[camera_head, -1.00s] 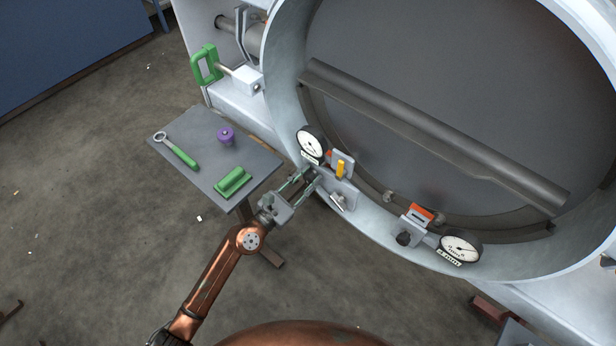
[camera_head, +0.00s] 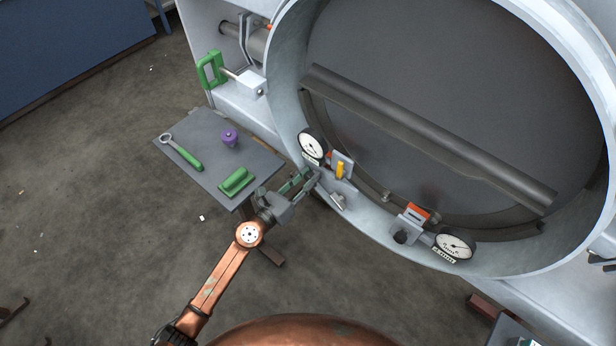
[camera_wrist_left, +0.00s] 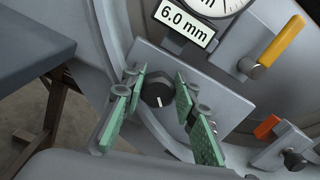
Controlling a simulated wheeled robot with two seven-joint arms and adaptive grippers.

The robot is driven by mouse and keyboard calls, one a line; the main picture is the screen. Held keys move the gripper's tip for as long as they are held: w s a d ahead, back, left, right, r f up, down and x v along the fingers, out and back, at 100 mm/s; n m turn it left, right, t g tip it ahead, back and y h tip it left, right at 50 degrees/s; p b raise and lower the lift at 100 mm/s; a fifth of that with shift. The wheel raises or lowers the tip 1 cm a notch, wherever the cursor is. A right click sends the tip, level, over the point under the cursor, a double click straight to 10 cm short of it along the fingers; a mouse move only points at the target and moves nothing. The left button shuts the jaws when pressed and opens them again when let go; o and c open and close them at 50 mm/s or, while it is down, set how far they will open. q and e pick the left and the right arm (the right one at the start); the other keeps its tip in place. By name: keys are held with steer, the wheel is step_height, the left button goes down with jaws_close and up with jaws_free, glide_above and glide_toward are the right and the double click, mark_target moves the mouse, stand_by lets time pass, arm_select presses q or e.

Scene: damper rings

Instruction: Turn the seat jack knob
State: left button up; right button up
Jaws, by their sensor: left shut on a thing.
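The seat jack knob (camera_wrist_left: 158,91) is round and black, on a grey plate below a dial with a "6.0 mm" label (camera_wrist_left: 187,27). A white mark on it points down in the left wrist view. My left gripper (camera_wrist_left: 158,84) has its green-padded fingers shut on this knob, one on each side. In the head view the left gripper (camera_head: 305,178) is at the ring's lower left, below the left dial gauge (camera_head: 312,147), and hides the knob. A second black knob (camera_head: 401,237) sits by the right dial gauge (camera_head: 454,245). My right gripper is out of view.
A yellow lever (camera_head: 340,171) stands close to the right of the left gripper; it also shows in the wrist view (camera_wrist_left: 281,41). A grey side table (camera_head: 204,188) at left holds a green-handled wrench (camera_head: 183,153), a purple knobbed piece (camera_head: 230,138) and a green block (camera_head: 236,181).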

arm_select(q)
steer(key=shift+a+n, duration=0.1)
steer(key=shift+n, duration=0.6)
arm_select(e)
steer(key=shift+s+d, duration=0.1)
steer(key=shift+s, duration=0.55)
arm_select(q)
steer(key=o, duration=1.2)
steer(key=shift+c, duration=0.2)
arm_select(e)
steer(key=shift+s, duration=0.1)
